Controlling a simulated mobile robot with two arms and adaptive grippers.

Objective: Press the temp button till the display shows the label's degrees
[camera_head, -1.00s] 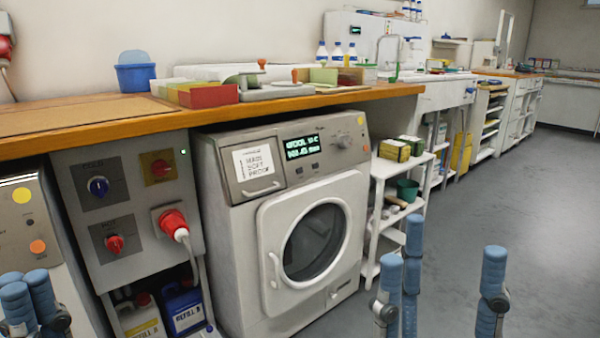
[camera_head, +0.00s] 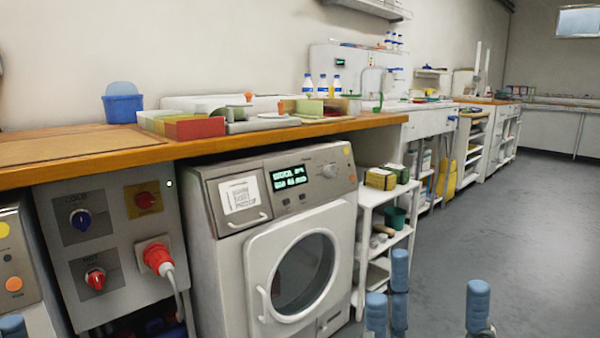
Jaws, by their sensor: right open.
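A washing machine (camera_head: 232,235) stands under the wooden counter. Its green-lit display (camera_head: 289,177) shows two lines of text, too blurred to read surely. Small dark buttons (camera_head: 302,196) sit just under the display; their markings are unreadable, so I cannot tell which is temp. A white label (camera_head: 240,195) with illegible writing is on the drawer front left of the display. My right gripper (camera_head: 430,308) is open and empty at the bottom, right of the machine and apart from its panel. Only a fingertip of my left gripper (camera_head: 12,326) shows in the bottom-left corner.
A round knob (camera_head: 329,170) is right of the display. A wall box (camera_head: 115,255) with switches and a red plug (camera_head: 156,258) stands left of the machine. A white shelf cart (camera_head: 372,196) stands close on its right. The grey floor at right is clear.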

